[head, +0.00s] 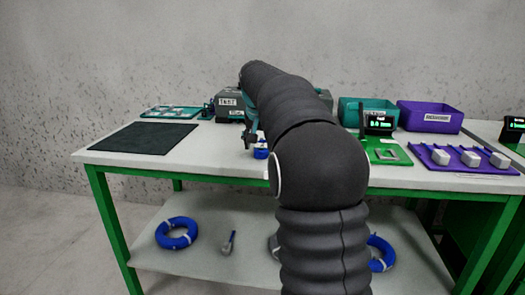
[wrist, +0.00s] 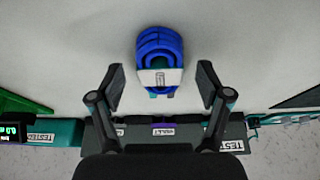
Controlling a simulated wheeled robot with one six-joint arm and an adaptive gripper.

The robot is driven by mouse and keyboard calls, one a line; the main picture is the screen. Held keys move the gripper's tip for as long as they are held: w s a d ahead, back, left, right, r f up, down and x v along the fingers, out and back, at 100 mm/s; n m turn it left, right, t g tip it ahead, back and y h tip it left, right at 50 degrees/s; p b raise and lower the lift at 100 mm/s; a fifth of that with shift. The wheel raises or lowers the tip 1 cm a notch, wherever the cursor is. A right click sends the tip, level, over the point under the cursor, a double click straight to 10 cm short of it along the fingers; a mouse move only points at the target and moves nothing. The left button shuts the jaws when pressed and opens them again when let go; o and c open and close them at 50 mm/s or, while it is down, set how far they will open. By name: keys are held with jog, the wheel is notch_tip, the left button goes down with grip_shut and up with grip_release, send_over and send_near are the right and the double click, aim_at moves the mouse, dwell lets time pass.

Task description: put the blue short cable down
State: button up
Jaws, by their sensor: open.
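The blue short cable (wrist: 160,47) is a small coil with a white band and plug ends. In the wrist view it lies on the pale tabletop, ahead of and between my open fingers. My gripper (wrist: 161,80) has both fingers spread wide, with a gap on each side of the coil. In the head view a bit of the blue cable (head: 261,154) shows on the white table (head: 215,160), beside my gripper (head: 251,141). My arm hides most of both there.
A dark mat (head: 142,138) lies at the left. A grey TEST box (head: 229,105) stands behind my gripper. A teal bin (head: 352,108), a purple bin (head: 430,115), a green gauge stand (head: 385,150) and a purple tray (head: 465,160) are at the right. Blue coils (head: 176,233) lie on the lower shelf.

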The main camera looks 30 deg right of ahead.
jog(key=shift+f, duration=0.2)
jog(key=c, duration=1.4)
jog(key=shift+o, duration=0.2)
jog(key=shift+r, duration=0.15)
